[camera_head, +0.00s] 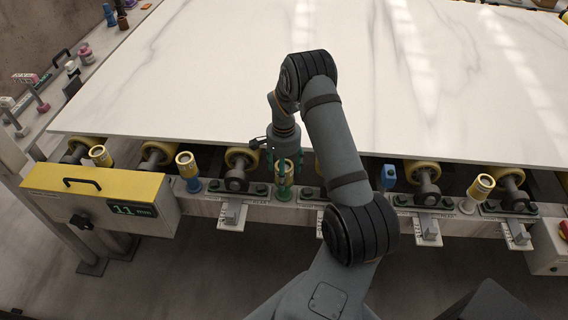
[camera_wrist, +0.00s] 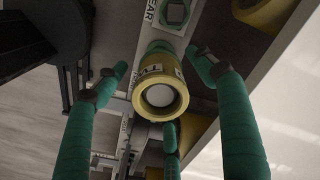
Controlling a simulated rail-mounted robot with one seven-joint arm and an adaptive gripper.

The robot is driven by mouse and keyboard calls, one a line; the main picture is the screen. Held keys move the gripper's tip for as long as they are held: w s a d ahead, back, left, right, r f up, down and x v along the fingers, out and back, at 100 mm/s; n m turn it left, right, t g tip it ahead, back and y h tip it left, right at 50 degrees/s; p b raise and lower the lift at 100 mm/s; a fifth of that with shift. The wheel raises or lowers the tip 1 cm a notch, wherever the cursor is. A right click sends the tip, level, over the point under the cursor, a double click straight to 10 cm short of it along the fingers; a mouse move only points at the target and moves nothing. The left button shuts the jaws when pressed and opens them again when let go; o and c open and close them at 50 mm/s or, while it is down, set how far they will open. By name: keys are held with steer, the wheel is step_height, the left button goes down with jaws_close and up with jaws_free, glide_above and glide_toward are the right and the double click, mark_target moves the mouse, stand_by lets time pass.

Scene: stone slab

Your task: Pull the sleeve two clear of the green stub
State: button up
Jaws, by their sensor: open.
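The sleeve two (camera_head: 285,172), a gold ring-shaped sleeve with a pale lettered band, sits upright on the green stub (camera_head: 284,194) on the rail at the slab's front edge. In the wrist view the sleeve (camera_wrist: 161,97) is seen nearly end-on, with a pale round end inside its bore and a little of the green stub (camera_wrist: 158,47) behind it. My gripper (camera_head: 284,158) is open, with its green fingers around the sleeve from above. In the wrist view, gaps show between the two side fingers and the sleeve; whether the third finger touches it I cannot tell.
Other gold sleeves stand along the rail: one on a blue stub (camera_head: 188,166), one on a pale stub (camera_head: 480,190), and one behind the yellow-topped box (camera_head: 97,186). A blue block (camera_head: 388,177) stands right of my arm. The marble slab (camera_head: 190,90) lies behind on rollers.

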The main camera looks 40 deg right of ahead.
steer(key=shift+f, duration=0.25)
steer(key=shift+c, duration=0.7)
steer(key=c, duration=1.1)
steer(key=shift+c, duration=0.5)
steer(key=shift+r, duration=0.15)
steer(key=shift+r+p, duration=2.15)
steer(key=shift+r, duration=1.35)
